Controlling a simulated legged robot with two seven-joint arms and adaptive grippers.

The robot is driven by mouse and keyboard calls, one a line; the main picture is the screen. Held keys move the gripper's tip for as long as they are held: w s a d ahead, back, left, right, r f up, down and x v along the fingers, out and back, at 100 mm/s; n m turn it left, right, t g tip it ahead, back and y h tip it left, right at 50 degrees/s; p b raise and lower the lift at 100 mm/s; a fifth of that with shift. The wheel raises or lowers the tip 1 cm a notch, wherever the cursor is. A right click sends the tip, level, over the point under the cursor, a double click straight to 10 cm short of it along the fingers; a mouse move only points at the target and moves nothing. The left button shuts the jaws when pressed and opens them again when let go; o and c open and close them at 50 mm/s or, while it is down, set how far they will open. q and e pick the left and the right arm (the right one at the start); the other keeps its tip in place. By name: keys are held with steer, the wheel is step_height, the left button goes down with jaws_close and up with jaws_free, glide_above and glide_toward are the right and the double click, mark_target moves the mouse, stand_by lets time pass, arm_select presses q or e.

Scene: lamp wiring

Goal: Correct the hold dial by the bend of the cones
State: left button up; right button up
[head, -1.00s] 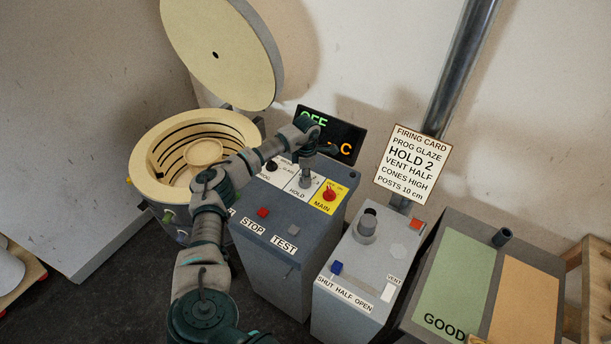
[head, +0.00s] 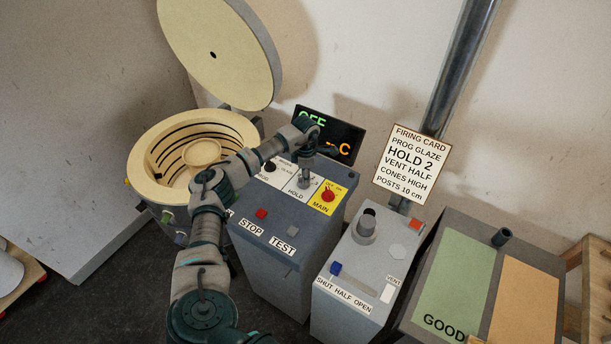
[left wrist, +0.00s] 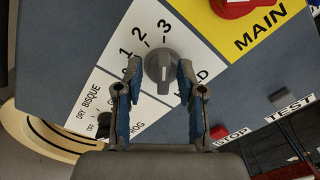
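The hold dial is a grey knob (left wrist: 160,67) on a white HOLD panel marked 1, 2, 3 in the left wrist view. I cannot tell surely which mark its pointer faces. My left gripper (left wrist: 158,72) is open, one finger on each side of the knob, with a small gap showing on both sides. In the head view my left gripper (head: 306,174) reaches down onto the HOLD panel (head: 295,195). The firing card (head: 411,163) reads HOLD 2 and CONES HIGH. I make out no cones. My right gripper is not in view.
The red MAIN switch (head: 327,194) sits right of the dial, and the program knob (head: 269,166) left of it. Red STOP (head: 261,213) and grey TEST (head: 292,231) buttons are in front. The open kiln (head: 150,150) stands left, the vent box (head: 352,262) right.

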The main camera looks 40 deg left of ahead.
arm_select(q)
steer(key=shift+r, duration=0.1)
step_height(320, 180, up, 12)
stand_by(0.4)
steer(key=shift+w+f, duration=0.1)
steer(key=shift+f, duration=0.1)
